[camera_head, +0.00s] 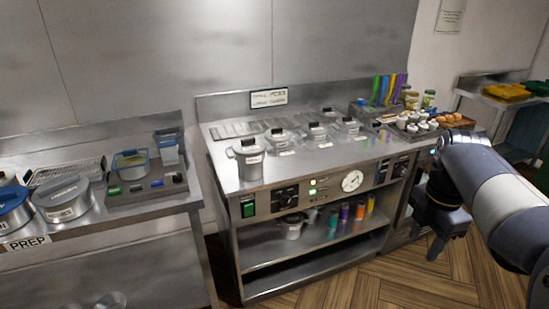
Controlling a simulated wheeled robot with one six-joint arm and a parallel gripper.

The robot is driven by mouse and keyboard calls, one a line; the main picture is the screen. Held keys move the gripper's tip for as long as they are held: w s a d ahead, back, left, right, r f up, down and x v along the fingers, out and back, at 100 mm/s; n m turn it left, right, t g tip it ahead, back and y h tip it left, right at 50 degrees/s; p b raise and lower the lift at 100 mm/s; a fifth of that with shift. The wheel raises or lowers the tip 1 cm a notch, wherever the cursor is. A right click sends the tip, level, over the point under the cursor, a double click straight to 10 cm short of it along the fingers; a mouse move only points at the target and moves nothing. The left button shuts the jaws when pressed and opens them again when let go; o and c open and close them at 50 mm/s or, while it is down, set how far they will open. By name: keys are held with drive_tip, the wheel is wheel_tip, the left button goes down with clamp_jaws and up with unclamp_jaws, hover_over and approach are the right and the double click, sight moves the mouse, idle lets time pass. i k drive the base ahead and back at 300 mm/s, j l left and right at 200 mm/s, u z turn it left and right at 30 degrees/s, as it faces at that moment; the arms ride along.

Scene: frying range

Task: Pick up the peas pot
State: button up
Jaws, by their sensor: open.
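The labels are too small to read, so I cannot tell which is the peas pot. My gripper (447,246) hangs at the right, pointing down, in front of the range's right end. It is open, apart from all the pots.
A small pot (292,228) and coloured bottles (344,213) stand on the shelf below. Eggs (454,117) and a cup tray (414,127) lie at the right end. The prep counter (150,208) stands left across a gap. The wooden floor ahead is clear.

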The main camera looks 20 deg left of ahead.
sight(249, 167)
drive_tip(key=i+j, duration=0.5)
drive_tip(key=j, duration=0.2)
drive_tip(key=i+j+u, duration=0.1)
drive_tip(key=i+j, duration=0.45)
drive_tip(key=j, duration=0.15)
drive_tip(key=i+j, duration=0.55)
drive_tip(key=k+j+u, duration=0.05)
drive_tip(key=j, duration=0.1)
